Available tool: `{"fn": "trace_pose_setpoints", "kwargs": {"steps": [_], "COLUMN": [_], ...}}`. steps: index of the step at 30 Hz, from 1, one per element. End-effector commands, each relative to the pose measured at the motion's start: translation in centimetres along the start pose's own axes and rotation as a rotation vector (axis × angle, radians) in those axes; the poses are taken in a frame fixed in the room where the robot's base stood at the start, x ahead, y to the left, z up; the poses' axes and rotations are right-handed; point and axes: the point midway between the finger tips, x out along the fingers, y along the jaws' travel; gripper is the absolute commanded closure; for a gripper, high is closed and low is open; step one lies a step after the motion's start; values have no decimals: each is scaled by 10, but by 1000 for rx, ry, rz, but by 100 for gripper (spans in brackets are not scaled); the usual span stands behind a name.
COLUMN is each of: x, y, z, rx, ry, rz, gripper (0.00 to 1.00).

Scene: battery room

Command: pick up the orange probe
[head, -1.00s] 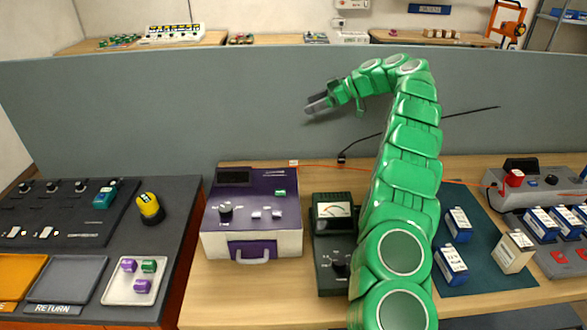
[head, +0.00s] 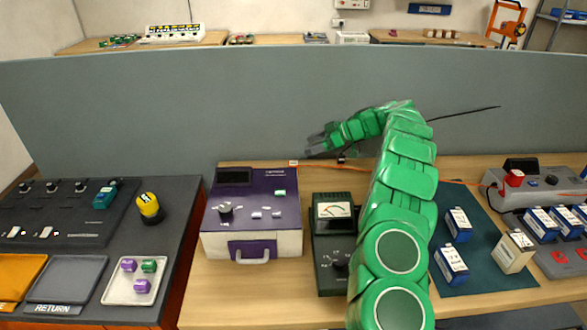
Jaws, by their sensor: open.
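A thin orange line (head: 325,165), which may be the orange probe or its lead, runs along the back of the wooden bench from a small white tag (head: 294,162) to behind my arm. Part of it shows again right of the arm. I cannot make out a separate probe body. A small dark piece (head: 341,158) sits by the line, partly behind my gripper. My gripper (head: 313,146) is open and empty, pointing left, in front of the grey partition and just above the line in the picture.
A purple-topped instrument (head: 285,205) stands below my gripper, with a dark green meter (head: 332,270) beside it. Right of my arm are blue and cream batteries on a teal mat (head: 483,276) and a grey unit with a red knob (head: 515,178). A thin black rod (head: 470,113) crosses the partition.

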Motion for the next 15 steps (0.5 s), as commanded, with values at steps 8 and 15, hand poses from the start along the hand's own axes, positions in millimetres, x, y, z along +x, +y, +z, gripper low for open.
{"fn": "trace_pose_setpoints", "kwargs": {"steps": [8, 15], "x": [28, 42], "y": [1, 0], "z": [52, 57], "rx": [0, -1], "ry": [0, 1], "rz": [3, 1], "gripper": [22, 22]}}
